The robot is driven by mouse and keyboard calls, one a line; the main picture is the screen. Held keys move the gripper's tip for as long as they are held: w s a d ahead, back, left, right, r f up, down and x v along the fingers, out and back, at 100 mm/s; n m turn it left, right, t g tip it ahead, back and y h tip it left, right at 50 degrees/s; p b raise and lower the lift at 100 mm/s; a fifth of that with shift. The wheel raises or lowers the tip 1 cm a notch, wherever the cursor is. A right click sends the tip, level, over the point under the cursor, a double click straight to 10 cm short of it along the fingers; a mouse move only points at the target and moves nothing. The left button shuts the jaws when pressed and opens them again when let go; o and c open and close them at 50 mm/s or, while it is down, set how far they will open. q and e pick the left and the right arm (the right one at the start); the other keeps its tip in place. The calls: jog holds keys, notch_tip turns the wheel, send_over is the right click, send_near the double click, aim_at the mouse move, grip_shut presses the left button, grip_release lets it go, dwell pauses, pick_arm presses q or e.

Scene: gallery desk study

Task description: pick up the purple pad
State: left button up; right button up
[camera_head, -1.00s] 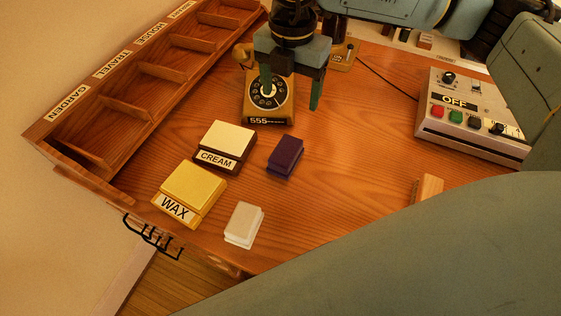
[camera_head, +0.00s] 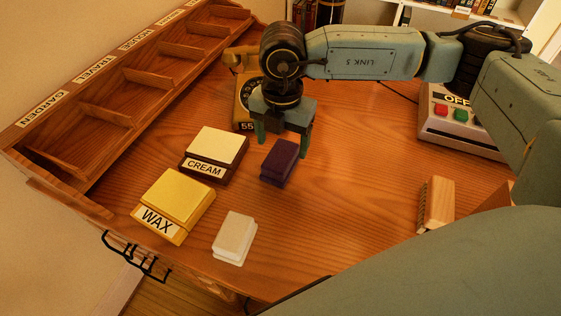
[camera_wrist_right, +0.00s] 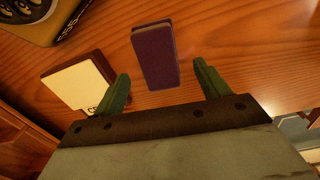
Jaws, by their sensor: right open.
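The purple pad (camera_head: 280,162) lies on the wooden desk, right of the box labelled CREAM. My right gripper (camera_head: 281,147) is open, with its two fingers pointing down just above and behind the pad in the head view. In the right wrist view the purple pad (camera_wrist_right: 155,55) shows ahead of the gap between my open fingers (camera_wrist_right: 160,90). Nothing is between the fingers, and the pad looks untouched. My left gripper is in neither view.
The CREAM box (camera_head: 214,152), the yellow WAX box (camera_head: 174,203) and a white block (camera_head: 234,236) stand nearby. A telephone (camera_head: 243,88) is behind the gripper. A brush-like wooden block (camera_head: 436,203) and a control box (camera_head: 455,126) are at right. A labelled compartment rack (camera_head: 110,97) runs along the left.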

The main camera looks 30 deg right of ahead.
aim_at(280, 154)
notch_tip(280, 154, down, 4)
jog(key=shift+a+r+b, duration=0.1)
jog(key=shift+a+b, duration=0.05)
jog(key=shift+b, duration=0.35)
jog(key=shift+w+f, duration=0.1)
jog(key=shift+f, duration=0.5)
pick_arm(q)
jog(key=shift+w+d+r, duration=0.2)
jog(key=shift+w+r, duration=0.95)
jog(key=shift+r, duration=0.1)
pick_arm(e)
jog(key=shift+c, duration=0.4)
jog(key=c, duration=0.9)
jog(key=shift+r, duration=0.3)
notch_tip(280, 154, up, 10)
jog(key=shift+f+p, duration=0.2)
jog(key=shift+p, duration=0.8)
jog(key=o, duration=0.5)
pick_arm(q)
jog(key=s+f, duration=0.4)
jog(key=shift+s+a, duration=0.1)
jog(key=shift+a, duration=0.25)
pick_arm(e)
jog(key=c, duration=0.4)
